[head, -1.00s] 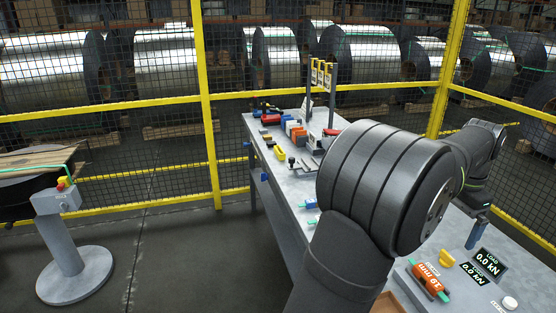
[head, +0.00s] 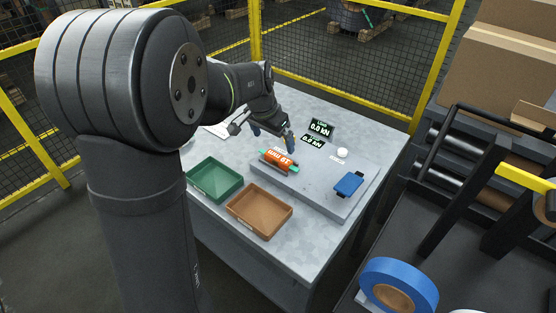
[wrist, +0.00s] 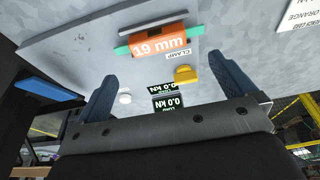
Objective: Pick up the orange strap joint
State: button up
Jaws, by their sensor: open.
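The orange strap joint (head: 279,159) lies on the grey raised plate of the bench, with green strap ends sticking out on both sides. In the wrist view the orange strap joint (wrist: 160,43) reads "19 mm" and sits beyond my fingertips, at the top middle. My gripper (head: 273,139) is open and empty, with its blue fingers just behind the joint in the head view. In the wrist view my gripper's two fingers (wrist: 165,75) stand wide apart. No contact with the joint shows.
Load displays (head: 319,128), a white knob (head: 342,152) and a blue part (head: 348,183) are on the plate. A green tray (head: 215,180) and a brown tray (head: 260,210) stand in front. Yellow-framed mesh fence (head: 360,80) runs behind.

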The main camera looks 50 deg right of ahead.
aim_at(278, 157)
jog(key=x, duration=0.8)
jog(key=shift+s+a+f, duration=0.1)
jog(key=shift+s+a, duration=0.05)
jog(key=c, duration=1)
